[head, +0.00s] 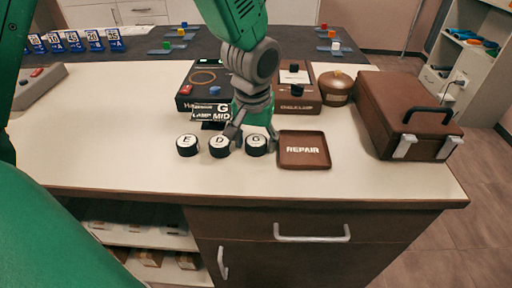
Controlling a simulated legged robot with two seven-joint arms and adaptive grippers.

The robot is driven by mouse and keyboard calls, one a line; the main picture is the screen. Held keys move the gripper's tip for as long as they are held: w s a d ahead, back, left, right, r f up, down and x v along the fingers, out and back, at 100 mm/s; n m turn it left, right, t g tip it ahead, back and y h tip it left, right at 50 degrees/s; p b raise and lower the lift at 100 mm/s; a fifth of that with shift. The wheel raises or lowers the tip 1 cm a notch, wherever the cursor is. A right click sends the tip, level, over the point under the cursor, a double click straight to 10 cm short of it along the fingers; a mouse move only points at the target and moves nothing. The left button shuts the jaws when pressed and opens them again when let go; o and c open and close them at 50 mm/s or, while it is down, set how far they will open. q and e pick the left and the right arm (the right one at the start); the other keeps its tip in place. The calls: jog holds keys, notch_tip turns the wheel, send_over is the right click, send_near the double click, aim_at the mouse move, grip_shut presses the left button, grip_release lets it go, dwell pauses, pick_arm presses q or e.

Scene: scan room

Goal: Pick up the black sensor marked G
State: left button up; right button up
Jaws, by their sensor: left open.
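The black sensor marked G (256,146) stands on the pale counter with a white lettered top. It is the rightmost of three alike, beside the sensors marked D (219,146) and E (187,145). My left gripper (252,140) comes down from above with its fingers open. One finger is close to the D and G sensors and the other is at the right of G. I cannot tell whether they touch G. My right gripper is not in view.
A brown tray labelled REPAIR (304,163) lies right of the G sensor. Behind are a black device (195,98), a brown device (301,104) and a round lidded pot (336,88). A brown case (408,115) stands at the right. The counter's front left is clear.

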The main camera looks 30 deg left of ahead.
pick_arm(q)
jog(key=shift+r, duration=0.15)
jog(key=shift+d, duration=0.3)
jog(key=c, duration=1)
jog(key=shift+o, duration=0.2)
jog(key=shift+r, duration=0.1)
